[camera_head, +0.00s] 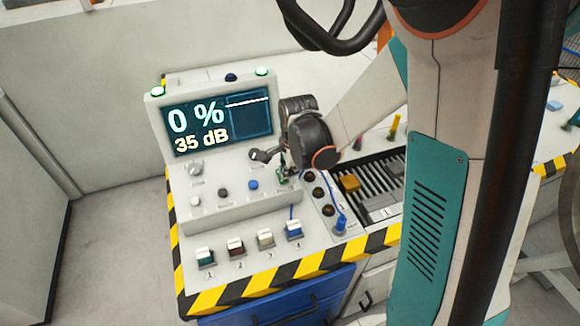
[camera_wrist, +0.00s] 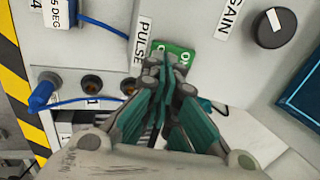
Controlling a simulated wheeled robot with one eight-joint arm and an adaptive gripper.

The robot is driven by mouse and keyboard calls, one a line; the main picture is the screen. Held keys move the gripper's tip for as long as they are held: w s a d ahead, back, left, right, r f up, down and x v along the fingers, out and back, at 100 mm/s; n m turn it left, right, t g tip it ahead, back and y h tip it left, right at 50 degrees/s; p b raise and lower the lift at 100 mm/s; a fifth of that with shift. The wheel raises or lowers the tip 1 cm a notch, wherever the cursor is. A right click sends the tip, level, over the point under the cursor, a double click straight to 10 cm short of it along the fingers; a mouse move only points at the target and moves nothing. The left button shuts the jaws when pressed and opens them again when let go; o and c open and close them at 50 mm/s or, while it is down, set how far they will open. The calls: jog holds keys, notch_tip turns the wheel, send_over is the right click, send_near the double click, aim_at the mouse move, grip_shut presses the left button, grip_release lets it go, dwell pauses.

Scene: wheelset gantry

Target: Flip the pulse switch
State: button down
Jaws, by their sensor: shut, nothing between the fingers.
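The pulse switch's green plate (camera_wrist: 173,46) shows in the wrist view beside the white PULSE label (camera_wrist: 140,40). My gripper (camera_wrist: 168,62) is shut and empty, with its fingertips over the plate. The fingers cover much of the plate and hide the switch lever, so I cannot tell its position or whether the tips touch it. In the head view my gripper (camera_head: 283,171) is at the right end of the console's sloped panel (camera_head: 225,190), and the switch is mostly hidden there.
The GAIN knob (camera_wrist: 273,28) is close by. The screen (camera_head: 218,122) reads 0 % and 35 dB. Dark sockets, a blue plug (camera_head: 340,224) with a cable, and a slotted rack (camera_head: 380,196) lie right of the panel. Several numbered blocks (camera_head: 265,238) stand in front.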

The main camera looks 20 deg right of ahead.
jog(key=shift+w+f, duration=0.1)
jog(key=shift+f, duration=0.3)
jog(key=shift+f+b, duration=0.55)
jog(key=shift+b, duration=0.05)
jog(key=shift+s+r, duration=0.15)
jog(key=shift+s, duration=0.05)
jog(key=shift+w, duration=0.1)
jog(key=shift+w+r+p, duration=0.3)
jog(key=shift+w+r, duration=0.05)
jog(key=shift+w, duration=0.4)
